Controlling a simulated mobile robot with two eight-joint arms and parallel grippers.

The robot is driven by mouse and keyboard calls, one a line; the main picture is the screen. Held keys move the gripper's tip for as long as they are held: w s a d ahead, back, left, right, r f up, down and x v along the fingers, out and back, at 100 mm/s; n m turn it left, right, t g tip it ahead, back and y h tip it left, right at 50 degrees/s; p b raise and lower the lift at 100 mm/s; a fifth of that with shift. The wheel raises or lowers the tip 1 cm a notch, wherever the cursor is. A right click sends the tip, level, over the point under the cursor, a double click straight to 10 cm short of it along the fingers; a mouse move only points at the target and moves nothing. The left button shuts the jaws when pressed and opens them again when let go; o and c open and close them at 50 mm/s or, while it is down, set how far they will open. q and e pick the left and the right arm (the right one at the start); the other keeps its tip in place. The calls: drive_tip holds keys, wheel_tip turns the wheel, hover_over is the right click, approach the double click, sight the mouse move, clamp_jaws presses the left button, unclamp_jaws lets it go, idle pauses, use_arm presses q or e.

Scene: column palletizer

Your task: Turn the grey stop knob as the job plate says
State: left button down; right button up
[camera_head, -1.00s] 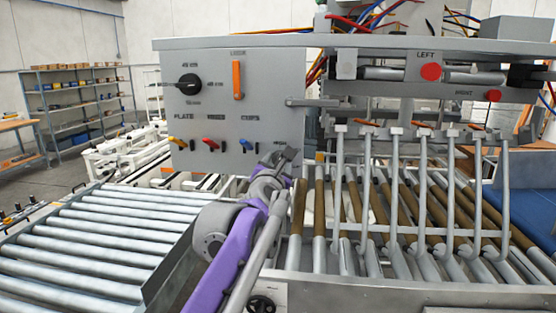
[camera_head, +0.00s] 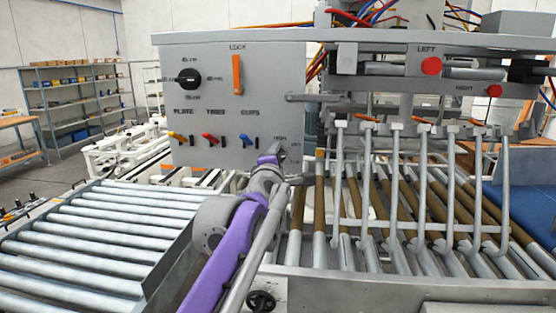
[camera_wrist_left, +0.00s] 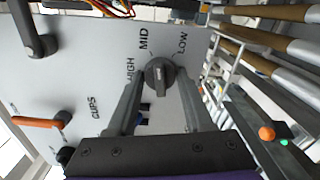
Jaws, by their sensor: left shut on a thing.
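The grey stop knob (camera_wrist_left: 160,76) is a round dark grey knob with a raised bar, on the grey panel in the left wrist view. HIGH, MID and LOW are printed around it; the bar runs roughly up and down in that view, but I cannot tell which mark it points at. My left gripper (camera_wrist_left: 160,92) is shut on the knob, one finger on each side. In the head view my left gripper (camera_head: 281,153) is at the panel's lower right corner and hides the knob. I cannot make out a job plate. My right gripper is not in view.
The panel (camera_head: 230,110) also carries a black knob (camera_head: 189,79), an orange lock lever (camera_head: 237,75), and small yellow, red and blue levers. A grey handle (camera_head: 310,98) sticks out above my gripper. Roller conveyors (camera_head: 90,240) lie left, with a row of hooked bars (camera_head: 400,190) right.

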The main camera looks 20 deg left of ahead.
use_arm(q)
drive_tip(key=shift+m+b, duration=0.85)
drive_tip(key=shift+m, duration=3.05)
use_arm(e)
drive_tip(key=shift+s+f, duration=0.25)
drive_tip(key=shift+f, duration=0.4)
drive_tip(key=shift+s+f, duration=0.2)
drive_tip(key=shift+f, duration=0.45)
use_arm(q)
drive_tip(key=shift+m, duration=0.3)
drive_tip(key=shift+c, duration=1.5)
unclamp_jaws()
drive_tip(key=b+v, duration=0.2)
drive_tip(key=v, duration=0.9)
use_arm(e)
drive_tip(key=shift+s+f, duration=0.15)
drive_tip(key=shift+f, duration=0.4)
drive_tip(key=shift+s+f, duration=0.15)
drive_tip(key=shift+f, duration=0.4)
